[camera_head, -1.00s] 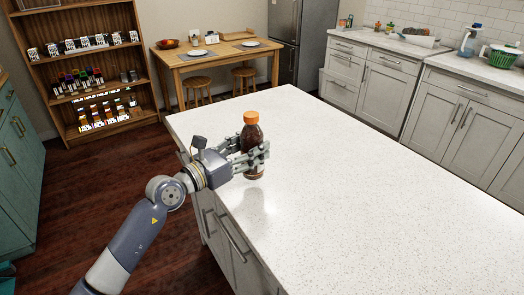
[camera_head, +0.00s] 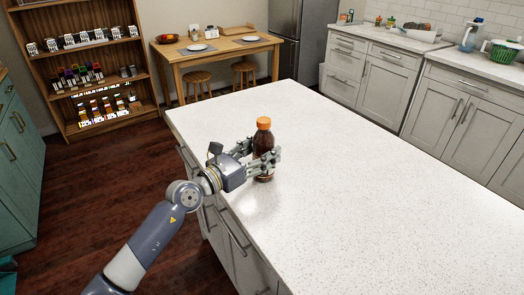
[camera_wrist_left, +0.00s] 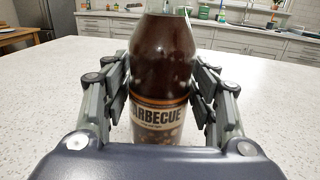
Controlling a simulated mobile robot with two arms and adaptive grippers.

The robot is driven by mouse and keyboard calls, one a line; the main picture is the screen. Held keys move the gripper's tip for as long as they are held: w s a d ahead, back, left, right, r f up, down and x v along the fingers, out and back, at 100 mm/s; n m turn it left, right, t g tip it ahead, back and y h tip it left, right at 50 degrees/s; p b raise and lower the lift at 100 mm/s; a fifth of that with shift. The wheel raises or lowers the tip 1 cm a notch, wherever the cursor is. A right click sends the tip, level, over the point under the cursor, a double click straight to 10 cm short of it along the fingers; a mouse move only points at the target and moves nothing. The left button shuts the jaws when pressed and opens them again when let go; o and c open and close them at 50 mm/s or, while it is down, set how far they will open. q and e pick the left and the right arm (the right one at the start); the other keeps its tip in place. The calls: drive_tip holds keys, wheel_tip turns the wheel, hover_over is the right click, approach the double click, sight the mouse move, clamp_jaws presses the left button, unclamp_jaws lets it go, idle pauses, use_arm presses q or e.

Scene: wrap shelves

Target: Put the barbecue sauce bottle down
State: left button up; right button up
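The barbecue sauce bottle (camera_head: 264,142) is dark brown with an orange cap and stands upright at the near left part of the white island counter (camera_head: 360,190). My left gripper (camera_head: 268,160) reaches in from the left with its fingers around the bottle's middle. In the left wrist view the bottle (camera_wrist_left: 162,60) sits between the two fingers (camera_wrist_left: 162,95), its "BARBECUE" label facing the camera. The gripper looks shut on it. Its base is close to the counter top; I cannot tell if it touches. My right gripper is not in view.
The counter is otherwise bare, with wide free room right of the bottle. A wooden shelf (camera_head: 75,50) with several rows of goods stands at the back left. A wooden table (camera_head: 215,55) with stools is behind the island. Cabinets (camera_head: 460,110) line the right wall.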

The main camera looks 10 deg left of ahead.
use_arm(q)
drive_tip(key=shift+o, duration=0.6)
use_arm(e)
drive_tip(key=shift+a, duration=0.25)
use_arm(q)
drive_tip(key=shift+r, duration=0.1)
drive_tip(key=shift+s+a, duration=0.15)
drive_tip(key=shift+s, duration=0.1)
drive_tip(key=b+v, duration=0.1)
drive_tip(key=v, duration=0.9)
drive_tip(key=shift+a+b, duration=0.1)
drive_tip(key=shift+b, duration=0.2)
drive_tip(key=shift+s+a, duration=0.35)
drive_tip(key=shift+s, duration=0.3)
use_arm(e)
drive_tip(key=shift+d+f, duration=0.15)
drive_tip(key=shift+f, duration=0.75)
use_arm(q)
drive_tip(key=shift+r, duration=0.1)
